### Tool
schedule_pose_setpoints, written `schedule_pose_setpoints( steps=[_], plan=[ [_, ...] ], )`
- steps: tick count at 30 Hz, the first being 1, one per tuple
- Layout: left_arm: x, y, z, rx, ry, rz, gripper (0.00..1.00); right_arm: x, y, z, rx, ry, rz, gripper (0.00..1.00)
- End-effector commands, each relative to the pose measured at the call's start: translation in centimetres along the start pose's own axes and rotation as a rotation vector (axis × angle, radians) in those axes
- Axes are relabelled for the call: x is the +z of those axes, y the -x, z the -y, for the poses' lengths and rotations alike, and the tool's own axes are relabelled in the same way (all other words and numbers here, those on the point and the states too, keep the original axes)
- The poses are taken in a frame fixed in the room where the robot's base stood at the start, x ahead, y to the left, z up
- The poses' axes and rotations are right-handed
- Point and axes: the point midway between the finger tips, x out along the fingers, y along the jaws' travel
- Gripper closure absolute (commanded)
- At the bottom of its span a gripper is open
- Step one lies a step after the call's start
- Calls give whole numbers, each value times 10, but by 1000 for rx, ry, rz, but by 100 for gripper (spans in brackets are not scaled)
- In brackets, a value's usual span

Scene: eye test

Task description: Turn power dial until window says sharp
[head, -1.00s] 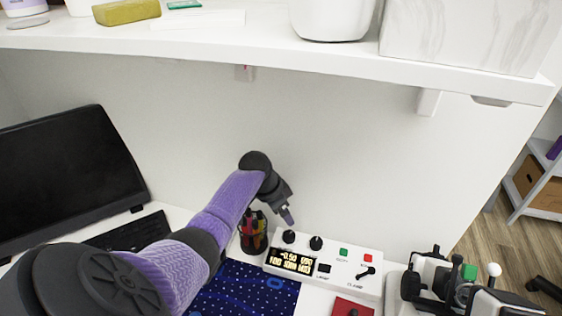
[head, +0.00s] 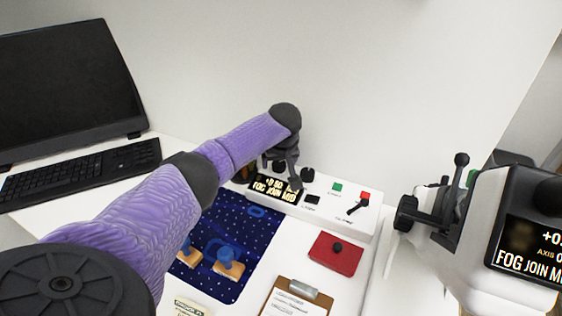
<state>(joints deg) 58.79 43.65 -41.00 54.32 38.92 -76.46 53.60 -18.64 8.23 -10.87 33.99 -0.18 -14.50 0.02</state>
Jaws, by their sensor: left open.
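A white control box (head: 325,212) stands against the back wall. Two black dials stick up from its rear left, a left dial (head: 279,165) and a right dial (head: 308,174); I cannot read which is the power dial. Its small dark window (head: 273,188) has glowing text, partly covered by my gripper; the lower line reads FOG JOIN MID. My left gripper (head: 295,184) points down over the box, between the two dials in the picture. It is open, with nothing seen in it; contact with a dial cannot be told. My right gripper is not in view.
A white machine (head: 480,225) with a larger screen (head: 530,250), also reading FOG JOIN, stands at right. The box has a green button (head: 337,187) and a lever (head: 357,206). A red pad (head: 335,253), clipboard (head: 296,299) and blue starry mat (head: 236,225) lie in front.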

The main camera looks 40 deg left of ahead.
Motion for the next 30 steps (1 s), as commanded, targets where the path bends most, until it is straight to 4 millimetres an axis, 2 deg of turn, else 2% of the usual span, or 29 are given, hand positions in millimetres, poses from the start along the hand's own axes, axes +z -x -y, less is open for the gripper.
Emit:
schedule_pose_setpoints(
  steps=[2, 9, 11, 21, 30],
  plan=[
    [1, -8, 0, -1, 0, 1, 15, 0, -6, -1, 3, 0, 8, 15],
    [-1, -6, 0, 1, 0, -1, 15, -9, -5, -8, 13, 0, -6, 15],
    [-1, -6, 0, 1, 0, 0, 26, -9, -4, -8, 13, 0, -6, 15],
    [0, -6, 0, 1, 0, 0, 98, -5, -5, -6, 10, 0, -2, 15],
    [0, -4, 0, 12, -26, 1, 100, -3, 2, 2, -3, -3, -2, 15]
  ],
)
